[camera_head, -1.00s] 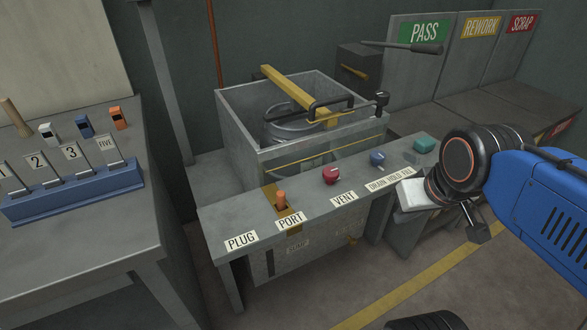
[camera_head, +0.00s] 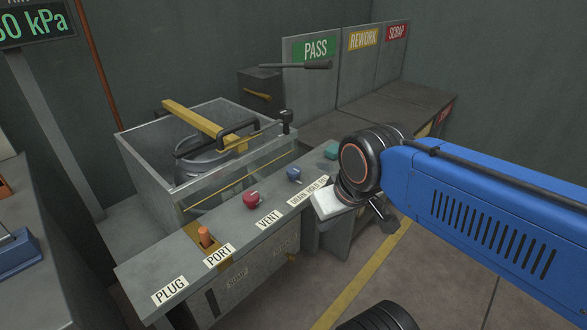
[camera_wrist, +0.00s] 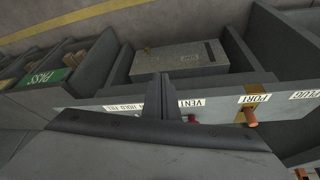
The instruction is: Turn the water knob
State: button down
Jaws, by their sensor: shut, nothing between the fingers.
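A blue knob (camera_head: 293,174) stands on the grey bench top (camera_head: 150,268), behind the label reading DRAIN HOLD FILL (camera_head: 308,190); I take it as the water knob. A red knob (camera_head: 250,198) by the VENT label is to its left and a teal block (camera_head: 331,151) to its right. My gripper (camera_head: 388,222) hangs in front of the bench's right end, apart from the knobs. In the wrist view my gripper's two dark fingers (camera_wrist: 160,78) are together and empty, pointing at the bench front. The blue knob is not visible there.
A glass-fronted tank (camera_head: 205,140) with a yellow bar (camera_head: 203,124) and black handle stands behind the knobs. An orange plug (camera_head: 206,238) is at PORT. PASS (camera_head: 315,49), REWORK and SCRAP bays lie at the back right. Open floor (camera_head: 440,285) is at the right.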

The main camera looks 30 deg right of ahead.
jog(key=c, duration=2.1)
grip_release()
jog(key=o, duration=0.5)
jog(key=shift+w+r, duration=0.25)
jog(key=shift+r, duration=0.05)
jog(key=o, duration=0.4)
jog(key=w+r, duration=0.3)
jog(key=w+r+m+g, duration=0.1)
jog(key=w+r, duration=0.2)
jog(key=w+d+r+m+g, duration=0.1)
jog(key=w+r, duration=0.2)
jog(key=w, duration=0.1)
jog(key=shift+d+r, duration=0.1)
jog(key=shift+r, duration=0.2)
notch_tip(320, 180, up, 7)
jog(key=m+g, duration=0.3)
send_over(293, 169)
notch_tip(293, 169, down, 18)
jog(key=shift+r, duration=0.25)
jog(key=c, duration=1.1)
